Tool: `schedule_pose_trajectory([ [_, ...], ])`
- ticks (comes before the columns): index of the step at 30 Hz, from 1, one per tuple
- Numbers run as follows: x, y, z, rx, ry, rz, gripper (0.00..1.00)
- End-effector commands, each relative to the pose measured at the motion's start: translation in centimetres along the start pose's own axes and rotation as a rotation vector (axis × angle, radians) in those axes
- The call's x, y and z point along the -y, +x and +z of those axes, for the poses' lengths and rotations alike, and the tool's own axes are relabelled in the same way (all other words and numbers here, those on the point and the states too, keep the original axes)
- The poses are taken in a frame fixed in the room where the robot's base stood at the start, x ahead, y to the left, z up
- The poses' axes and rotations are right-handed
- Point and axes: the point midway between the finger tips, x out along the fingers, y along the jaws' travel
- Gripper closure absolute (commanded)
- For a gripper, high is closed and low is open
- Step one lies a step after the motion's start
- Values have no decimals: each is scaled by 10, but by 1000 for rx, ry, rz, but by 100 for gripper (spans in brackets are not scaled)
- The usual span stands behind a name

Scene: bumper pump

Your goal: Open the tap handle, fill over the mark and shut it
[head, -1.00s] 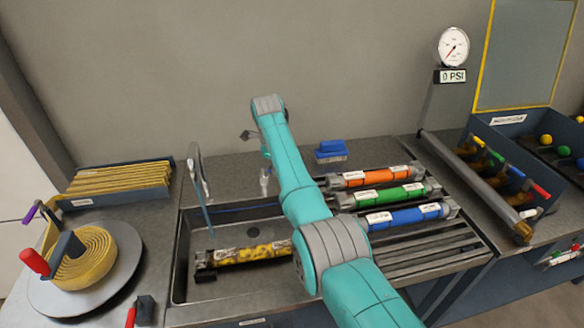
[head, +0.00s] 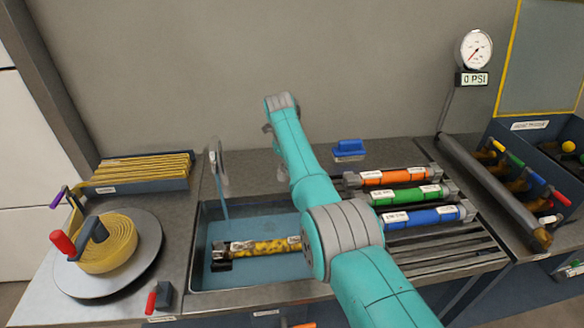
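The tap (head: 215,160) stands at the back left of the sink (head: 197,245), and a blue stream (head: 224,208) runs from it. Blue water (head: 270,270) covers the sink floor and reaches up its walls. A yellow, dark-patched hose piece (head: 265,247) with dark end fittings lies in the sink. I cannot make out the fill mark or the tap handle clearly. My arm crosses in front of the sink's right part and hides much of the area behind it. A small pale part (head: 283,173) shows beside the arm; I cannot tell whether it is my gripper.
Orange (head: 385,177), green (head: 408,195) and blue (head: 420,216) rolls lie on the slatted drainer to the right. A blue brush (head: 348,150) lies behind them. A reel of yellow hose (head: 105,248) stands at left. The gauge (head: 476,49) sits above a 0 PSI label.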

Motion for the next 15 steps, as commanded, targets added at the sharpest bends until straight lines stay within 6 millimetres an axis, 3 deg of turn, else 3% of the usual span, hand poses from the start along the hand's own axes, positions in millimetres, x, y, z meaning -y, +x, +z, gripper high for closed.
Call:
schedule_pose_trajectory([
  [4, 0, -1, 1, 3, -2, -1, 100],
  [5, 0, -1, 1, 3, -2, -1, 81],
  [8, 0, -1, 1, 3, -2, -1, 58],
  [15, 0, 0, 0, 1, -2, -1, 58],
])
